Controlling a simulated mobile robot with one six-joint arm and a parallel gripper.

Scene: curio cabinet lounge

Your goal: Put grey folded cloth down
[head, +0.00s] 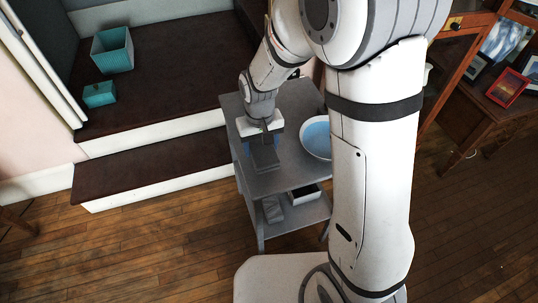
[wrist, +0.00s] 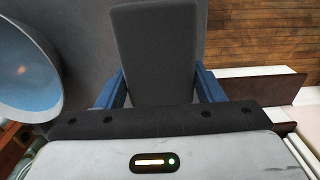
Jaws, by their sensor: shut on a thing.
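The grey folded cloth (head: 265,158) is a dark grey flat block in my gripper (head: 263,143), over the left part of the grey cart's top (head: 292,165). In the wrist view the cloth (wrist: 155,50) sits between the two blue fingers of my gripper (wrist: 163,88), one on each side, and sticks out past them. My gripper is shut on it. The cloth is at or just above the cart top; I cannot tell whether it touches. The gripper hides part of the cloth.
A blue-and-white bowl (head: 316,138) stands on the cart top, right of the cloth; it also shows in the wrist view (wrist: 22,72). The lower shelf (head: 300,215) holds a grey item and a black-and-white box (head: 303,195). Dark steps (head: 150,165) rise left of the cart.

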